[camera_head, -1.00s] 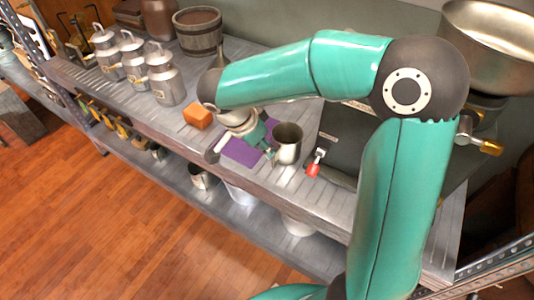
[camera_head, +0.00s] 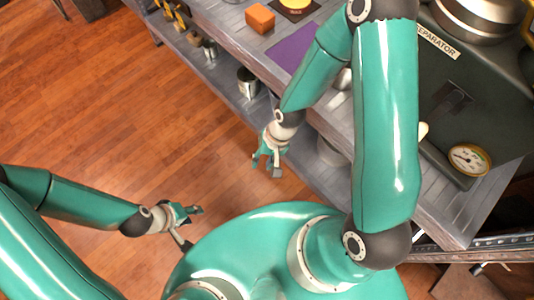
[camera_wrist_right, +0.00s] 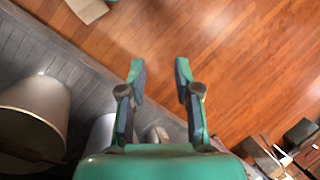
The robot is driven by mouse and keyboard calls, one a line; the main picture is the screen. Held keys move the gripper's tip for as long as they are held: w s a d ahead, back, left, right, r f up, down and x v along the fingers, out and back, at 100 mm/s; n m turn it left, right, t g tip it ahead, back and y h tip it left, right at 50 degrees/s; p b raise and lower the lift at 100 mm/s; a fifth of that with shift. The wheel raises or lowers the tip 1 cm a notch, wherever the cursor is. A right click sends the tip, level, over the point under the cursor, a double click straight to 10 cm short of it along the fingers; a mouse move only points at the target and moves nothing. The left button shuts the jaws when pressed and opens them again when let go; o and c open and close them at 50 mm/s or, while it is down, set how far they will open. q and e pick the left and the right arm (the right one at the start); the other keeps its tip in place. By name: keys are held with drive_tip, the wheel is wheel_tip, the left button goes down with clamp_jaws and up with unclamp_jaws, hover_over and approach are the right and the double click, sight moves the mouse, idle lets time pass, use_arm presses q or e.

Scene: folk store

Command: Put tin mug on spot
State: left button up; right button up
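The purple mat (camera_head: 293,46) lies flat on the upper shelf, with its right side covered by my right arm. A shiny metal piece (camera_head: 343,79), which looks like the tin mug, shows beside the mat and is mostly hidden by that arm. My right gripper (camera_head: 268,164) hangs in front of the shelf edge over the floor, away from the mug. In the right wrist view its fingers (camera_wrist_right: 160,82) are apart with nothing between them. My left gripper (camera_head: 194,226) is open and empty over the floor at the lower left.
An orange block (camera_head: 260,18) sits left of the mat. A dark separator box (camera_head: 465,85) with a gauge (camera_head: 469,159) is on the right.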

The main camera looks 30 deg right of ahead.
drive_tip(key=s+f+n+t, duration=0.1)
drive_tip(key=s+f+n, duration=0.1)
drive_tip(key=s+f, duration=0.2)
drive_tip(key=shift+a+f+n, duration=0.4)
drive_tip(key=shift+a+f, duration=0.05)
drive_tip(key=shift+f, duration=0.05)
drive_tip(key=shift+r, duration=0.1)
